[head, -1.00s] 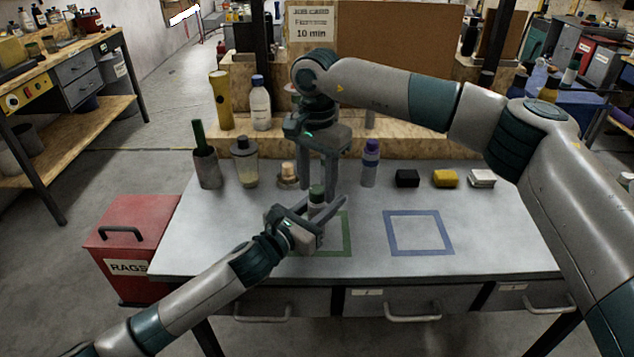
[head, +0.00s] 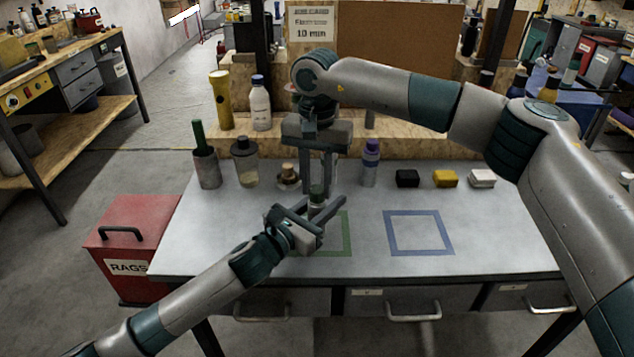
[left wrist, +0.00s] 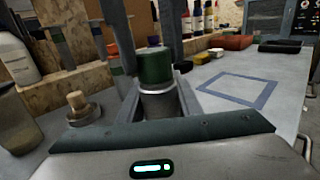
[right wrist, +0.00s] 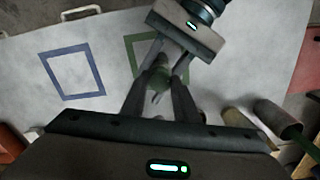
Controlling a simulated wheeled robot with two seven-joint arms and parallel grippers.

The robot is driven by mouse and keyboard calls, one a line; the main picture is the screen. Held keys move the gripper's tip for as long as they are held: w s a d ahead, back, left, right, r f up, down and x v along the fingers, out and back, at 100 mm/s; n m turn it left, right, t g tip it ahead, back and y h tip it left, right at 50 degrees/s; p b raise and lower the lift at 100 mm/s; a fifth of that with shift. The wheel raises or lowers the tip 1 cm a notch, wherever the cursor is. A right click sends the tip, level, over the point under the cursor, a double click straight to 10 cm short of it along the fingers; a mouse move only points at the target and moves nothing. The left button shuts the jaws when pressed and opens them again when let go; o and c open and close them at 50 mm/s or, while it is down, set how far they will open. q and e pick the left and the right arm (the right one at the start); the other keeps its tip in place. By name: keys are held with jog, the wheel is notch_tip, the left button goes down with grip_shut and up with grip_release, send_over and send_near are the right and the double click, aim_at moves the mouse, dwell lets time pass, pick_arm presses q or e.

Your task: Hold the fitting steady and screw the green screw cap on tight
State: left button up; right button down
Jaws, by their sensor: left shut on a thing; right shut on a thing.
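The green screw cap (left wrist: 154,66) sits upright on top of the pale grey fitting (left wrist: 157,104); the thread between them is hidden. My left gripper (left wrist: 158,98) is shut around the fitting from the side, its fingers along both flanks. In the head view the left gripper (head: 322,208) stands by the green outlined square (head: 348,236). My right gripper (head: 317,188) points straight down from above and is shut on the green cap, which also shows between its fingers in the right wrist view (right wrist: 155,84). How far down the cap sits I cannot tell.
A purple-capped bottle (head: 370,163) and black (head: 407,178), yellow (head: 445,178) and white (head: 481,178) blocks stand right. The blue outlined square (head: 419,252) is empty.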

jog(key=m, duration=0.4)
jog(key=shift+m, duration=0.3)
jog(key=m, duration=1.3)
jog(key=c, duration=1.3)
grip_release()
jog(key=shift+r, duration=0.15)
notch_tip(320, 180, up, 12)
